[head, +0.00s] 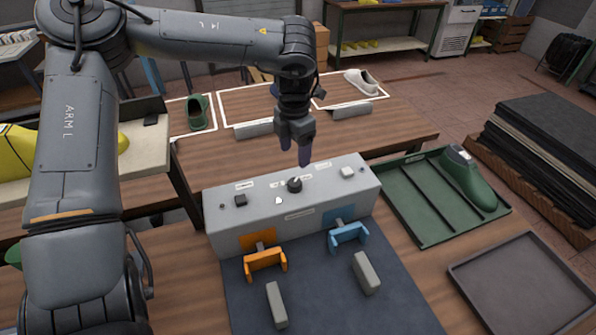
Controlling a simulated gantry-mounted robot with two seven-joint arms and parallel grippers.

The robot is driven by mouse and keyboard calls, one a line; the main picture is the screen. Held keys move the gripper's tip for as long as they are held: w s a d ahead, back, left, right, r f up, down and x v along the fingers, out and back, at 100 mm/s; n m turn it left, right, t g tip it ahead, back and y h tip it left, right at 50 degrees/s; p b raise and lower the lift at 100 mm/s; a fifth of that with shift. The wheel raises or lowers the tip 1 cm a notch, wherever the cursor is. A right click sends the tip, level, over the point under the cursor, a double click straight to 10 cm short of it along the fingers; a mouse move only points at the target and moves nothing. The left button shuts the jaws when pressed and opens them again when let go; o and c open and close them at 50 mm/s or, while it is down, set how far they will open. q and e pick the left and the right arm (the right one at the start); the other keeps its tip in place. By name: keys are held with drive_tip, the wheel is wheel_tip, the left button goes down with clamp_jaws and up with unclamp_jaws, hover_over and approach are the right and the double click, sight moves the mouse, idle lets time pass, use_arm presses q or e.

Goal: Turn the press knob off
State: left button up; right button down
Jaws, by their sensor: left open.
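The press is a light grey control box (346,209) on the wooden table, in the middle of the head view. Its black round knob (294,185) sits on the top face, with a small white mark close in front of it. My right gripper is not in view.
An orange bracket (265,261) and a blue bracket (348,235) stand at the box's front, above a dark mat (330,300). A green tray (415,205) holding a green shoe last (467,180) and an empty grey tray (520,285) lie right.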

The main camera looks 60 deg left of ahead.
sight(295, 182)
use_arm(q)
wheel_tip(295, 182, down, 9)
drive_tip(key=shift+s+d+r+b, duration=0.15)
drive_tip(key=shift+b, duration=0.4)
drive_tip(key=shift+f, duration=0.9)
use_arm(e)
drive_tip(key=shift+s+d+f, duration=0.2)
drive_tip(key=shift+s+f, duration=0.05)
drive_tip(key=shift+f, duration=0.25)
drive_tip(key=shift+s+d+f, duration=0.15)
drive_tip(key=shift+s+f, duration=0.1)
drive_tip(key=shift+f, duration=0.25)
use_arm(q)
drive_tip(key=c, duration=1.1)
drive_tip(key=shift+o, duration=0.2)
